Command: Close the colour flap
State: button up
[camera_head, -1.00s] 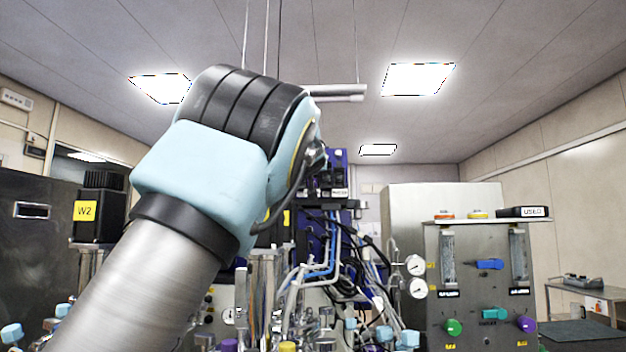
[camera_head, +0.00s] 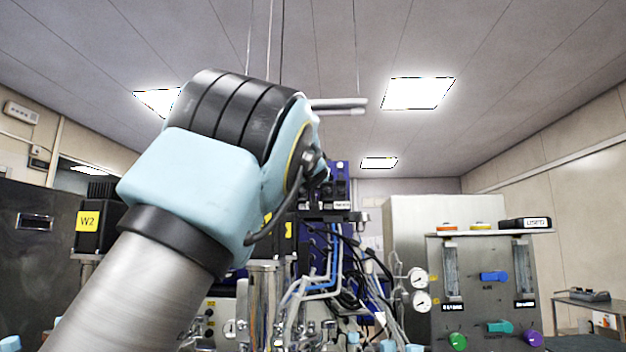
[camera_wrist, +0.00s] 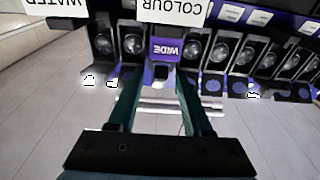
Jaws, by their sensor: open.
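In the wrist view a white COLOUR label (camera_wrist: 172,11) hangs upside down at the top, above a row of black units with round dark faces. A purple piece marked WIDE (camera_wrist: 166,48) sits under the label. Several dark flaps stick out along the row; I cannot tell for certain which one is the colour flap. My gripper (camera_wrist: 158,85) is open, its two green fingers reaching toward the row with the fingertips just below and either side of the purple piece. Contact cannot be made out. In the head view my arm hides the gripper and most of the blue equipment (camera_head: 340,183).
More units stand close on both sides of the fingers. In the head view, tubes and cables (camera_head: 345,285) crowd the middle, a grey panel with valves (camera_head: 484,285) stands right, and a black W2 unit (camera_head: 96,222) stands left.

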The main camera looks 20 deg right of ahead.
jog(key=v, duration=0.9)
jog(key=shift+s+a+f, duration=0.1)
jog(key=shift+s+a, duration=0.05)
dwell(0.5)
